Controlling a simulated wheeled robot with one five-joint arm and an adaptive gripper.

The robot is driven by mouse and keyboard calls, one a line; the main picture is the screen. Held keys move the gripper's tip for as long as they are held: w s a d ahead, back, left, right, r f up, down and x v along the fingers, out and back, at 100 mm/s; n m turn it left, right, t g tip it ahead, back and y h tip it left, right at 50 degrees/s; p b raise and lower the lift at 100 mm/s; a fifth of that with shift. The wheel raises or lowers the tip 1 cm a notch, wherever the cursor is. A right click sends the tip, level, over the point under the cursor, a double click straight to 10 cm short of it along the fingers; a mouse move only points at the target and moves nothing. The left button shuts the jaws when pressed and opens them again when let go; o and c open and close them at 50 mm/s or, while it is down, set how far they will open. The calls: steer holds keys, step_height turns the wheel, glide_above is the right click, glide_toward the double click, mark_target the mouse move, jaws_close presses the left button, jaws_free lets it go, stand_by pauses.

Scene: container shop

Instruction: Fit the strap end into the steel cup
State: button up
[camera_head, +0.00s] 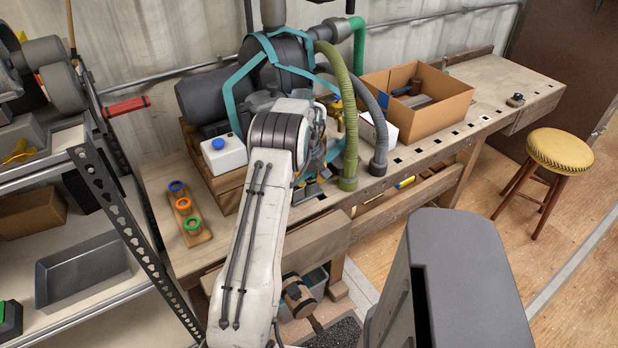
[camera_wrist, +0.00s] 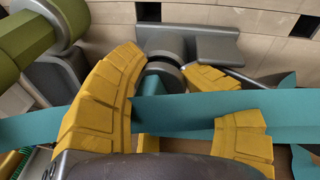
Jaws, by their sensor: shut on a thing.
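A flat teal strap (camera_wrist: 205,108) runs across the wrist view between the yellow fingers of my gripper (camera_wrist: 175,105), which are shut on it. Beyond the strap, a round grey metal part (camera_wrist: 160,76) sits against a grey bracket (camera_wrist: 200,45); it may be the steel cup, but its opening is hidden. In the head view, teal strap (camera_head: 243,75) loops around a dark machine on the workbench. My arm hides most of my gripper there, and I cannot make out the strap end or the cup.
A green hose (camera_head: 346,110) and a grey hose (camera_head: 378,120) hang right of my arm. A cardboard box (camera_head: 440,112) stands on the workbench (camera_head: 500,85). A white container with a blue cap (camera_head: 222,152) is at left. A yellow stool (camera_head: 560,150) stands on the floor at right.

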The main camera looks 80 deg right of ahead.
steer(key=shift+s+a+f, duration=0.1)
steer(key=shift+a+f, duration=0.15)
steer(key=shift+f, duration=0.4)
steer(key=o, duration=1.4)
steer(key=shift+d+f, duration=0.1)
steer(key=shift+c, duration=0.2)
steer(key=shift+r, duration=0.65)
steer(key=v, duration=0.5)
steer(key=shift+r, duration=0.2)
steer(key=shift+d+v, duration=0.25)
steer(key=shift+v, duration=0.95)
steer(key=shift+r, duration=0.1)
